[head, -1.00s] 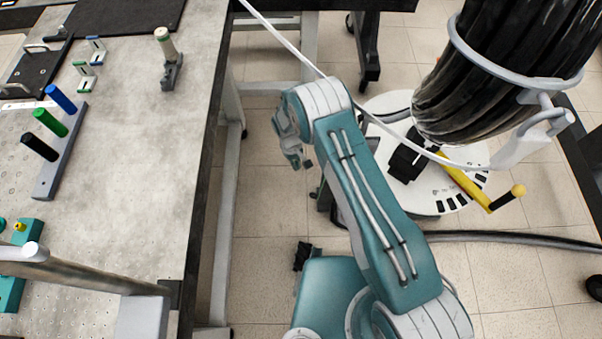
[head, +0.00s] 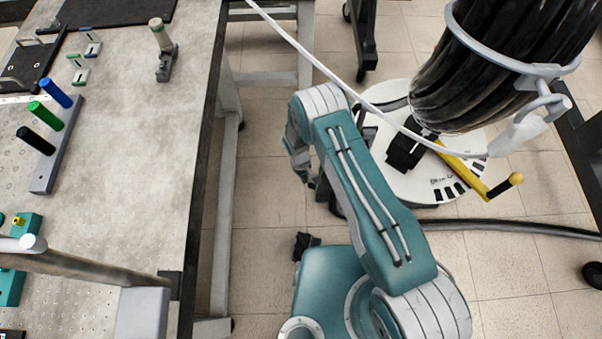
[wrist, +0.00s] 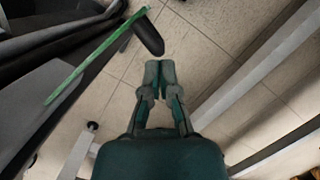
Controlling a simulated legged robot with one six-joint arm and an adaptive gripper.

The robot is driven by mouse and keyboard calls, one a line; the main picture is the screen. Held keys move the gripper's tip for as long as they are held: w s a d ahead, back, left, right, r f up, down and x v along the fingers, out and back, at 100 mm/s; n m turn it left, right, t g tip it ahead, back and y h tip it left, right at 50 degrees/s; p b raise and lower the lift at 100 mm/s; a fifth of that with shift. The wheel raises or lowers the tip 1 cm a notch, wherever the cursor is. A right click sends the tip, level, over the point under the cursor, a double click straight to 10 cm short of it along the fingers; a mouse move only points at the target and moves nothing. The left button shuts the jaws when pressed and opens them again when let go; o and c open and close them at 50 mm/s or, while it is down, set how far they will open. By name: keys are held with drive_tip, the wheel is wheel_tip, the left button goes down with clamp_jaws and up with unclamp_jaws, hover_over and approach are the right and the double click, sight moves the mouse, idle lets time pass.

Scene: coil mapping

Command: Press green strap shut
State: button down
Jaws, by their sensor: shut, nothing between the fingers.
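A long thin green strip (wrist: 95,55), which looks like the green strap, runs slantwise across the upper left of the wrist view. One end is near a black rounded piece (wrist: 148,37); I cannot tell if they are joined. My gripper (wrist: 160,72) is shut and empty, its fingertips pointing up in the picture just below the black piece, with a gap in the picture between them. In the head view my gripper (head: 303,172) hangs over the floor, right of the table, partly hidden by my wrist. I cannot make out the strip there.
A grey table (head: 140,190) on the left holds a rack with blue, green and black pegs (head: 45,116). A black hose bundle (head: 500,70) hangs at the upper right above a white round base (head: 440,185) with a yellow handle (head: 480,180). A white cable (head: 330,75) crosses above my arm.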

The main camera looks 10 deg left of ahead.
drive_tip(key=shift+s, duration=0.1)
idle(0.4)
drive_tip(key=shift+s+d+n, duration=0.1)
drive_tip(key=shift+d+n, duration=0.2)
drive_tip(key=shift+d, duration=0.05)
